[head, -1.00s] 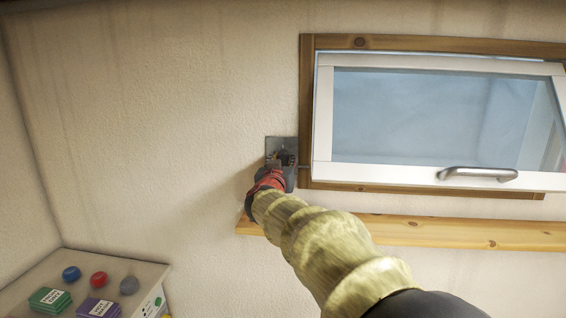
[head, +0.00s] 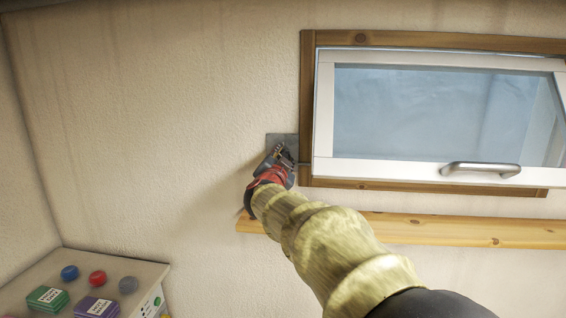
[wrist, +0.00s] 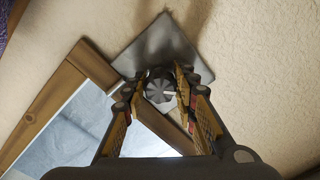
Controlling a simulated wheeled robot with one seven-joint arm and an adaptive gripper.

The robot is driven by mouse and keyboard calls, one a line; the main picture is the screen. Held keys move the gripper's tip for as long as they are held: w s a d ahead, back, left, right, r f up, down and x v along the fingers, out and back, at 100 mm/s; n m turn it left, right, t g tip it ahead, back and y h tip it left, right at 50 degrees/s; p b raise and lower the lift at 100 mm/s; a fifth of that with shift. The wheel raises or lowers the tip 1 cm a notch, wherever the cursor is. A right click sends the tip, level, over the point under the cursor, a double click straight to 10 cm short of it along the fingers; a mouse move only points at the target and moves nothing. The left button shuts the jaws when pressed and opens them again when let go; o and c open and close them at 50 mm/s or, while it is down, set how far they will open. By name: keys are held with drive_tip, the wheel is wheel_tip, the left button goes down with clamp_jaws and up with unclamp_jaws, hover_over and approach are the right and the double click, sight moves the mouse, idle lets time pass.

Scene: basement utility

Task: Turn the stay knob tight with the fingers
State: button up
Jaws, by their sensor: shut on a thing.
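The stay knob (wrist: 159,89) is a dark, ribbed round knob on a grey metal plate (wrist: 150,42) fixed to the wall. In the head view the plate (head: 276,140) sits just left of the window frame, and the knob is hidden behind my gripper. My gripper (head: 277,157) reaches up to the plate. In the wrist view my gripper (wrist: 160,92) has one finger on each side of the knob and is shut on it. The wrist view is rolled, so the plate appears as a diamond.
The window (head: 440,115) is tilted in its wooden frame (head: 307,110), with a metal handle (head: 480,169) at its lower edge. A wooden sill (head: 450,231) runs below, under my arm. A cabinet (head: 40,277) with small boxes and round lids stands at lower left.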

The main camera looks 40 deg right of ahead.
drive_tip(key=m+b, duration=0.2)
drive_tip(key=m, duration=0.4)
idle(0.6)
drive_tip(key=o, duration=1.1)
drive_tip(key=shift+o, duration=0.3)
drive_tip(key=v, duration=1.2)
